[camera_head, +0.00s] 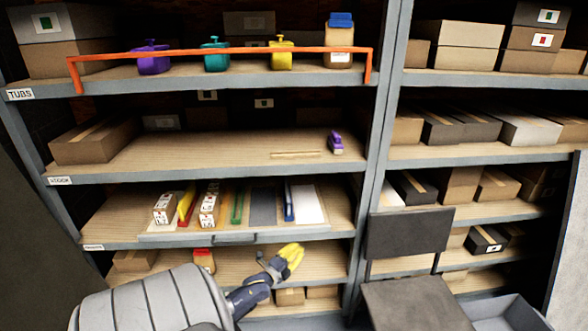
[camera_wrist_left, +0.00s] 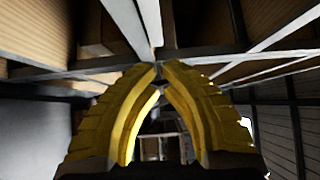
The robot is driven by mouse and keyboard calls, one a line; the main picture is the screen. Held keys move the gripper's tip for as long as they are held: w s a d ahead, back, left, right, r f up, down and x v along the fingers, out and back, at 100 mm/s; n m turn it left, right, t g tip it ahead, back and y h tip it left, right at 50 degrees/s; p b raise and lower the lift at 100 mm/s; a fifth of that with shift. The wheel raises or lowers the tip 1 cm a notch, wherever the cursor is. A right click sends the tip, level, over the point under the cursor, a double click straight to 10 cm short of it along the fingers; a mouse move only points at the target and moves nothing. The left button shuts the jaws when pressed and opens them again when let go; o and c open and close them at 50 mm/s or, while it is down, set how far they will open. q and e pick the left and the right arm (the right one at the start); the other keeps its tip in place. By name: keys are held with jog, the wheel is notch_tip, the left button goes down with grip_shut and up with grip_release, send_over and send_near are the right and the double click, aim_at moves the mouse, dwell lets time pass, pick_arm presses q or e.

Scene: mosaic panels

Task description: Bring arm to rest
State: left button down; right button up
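My left arm comes in from the lower left, with a grey ribbed upper part and a dark wrist. My left gripper (camera_head: 295,250) has yellow fingers and is in front of the lower shelves, below the pull-out tray. In the left wrist view the two yellow fingers of the left gripper (camera_wrist_left: 161,72) curve together and meet at the tips, with nothing between them. My right gripper is in neither view.
The tray (camera_head: 160,237) holds boxes and coloured panels. An orange rail (camera_head: 220,53) fronts the top shelf with several coloured tubs. A purple object (camera_head: 336,143) sits on the middle shelf. A dark chair-like piece (camera_head: 408,235) and a grey bin (camera_head: 508,312) stand at lower right.

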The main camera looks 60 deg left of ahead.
pick_arm(q)
jog(key=shift+v, duration=1.25)
jog(key=s+d+f+n+g, duration=0.1)
jog(key=s+f+n+g, duration=0.2)
jog(key=f, duration=0.5)
jog(key=s+d+f+n+g, duration=0.1)
jog(key=s+f+n+g, duration=0.2)
jog(key=f, duration=0.5)
jog(key=s+d+f+n+g+h, duration=0.1)
jog(key=s+d+f+n+g, duration=0.1)
jog(key=s+d+f, duration=0.5)
jog(key=s+d+f+n+g+h, duration=0.1)
jog(key=s+d+f+n+g, duration=0.15)
jog(key=s+f, duration=0.45)
jog(key=s+d+f+g+h, duration=0.1)
jog(key=s+d+f, duration=0.4)
jog(key=s+d, duration=0.3)
jog(key=s+d+f+g, duration=0.2)
jog(key=s+d+f, duration=0.3)
jog(key=s+d, duration=0.3)
jog(key=s+d+f+g+h, duration=0.1)
jog(key=s+d+f+g, duration=0.1)
jog(key=s+d+f, duration=0.3)
jog(key=s+d, duration=0.3)
jog(key=d, duration=0.4)
jog(key=shift+s+n+h, duration=0.2)
jog(key=shift+n+h, duration=0.1)
jog(key=shift+n, duration=0.05)
jog(key=shift+d+g, duration=0.15)
jog(key=shift+g, duration=0.1)
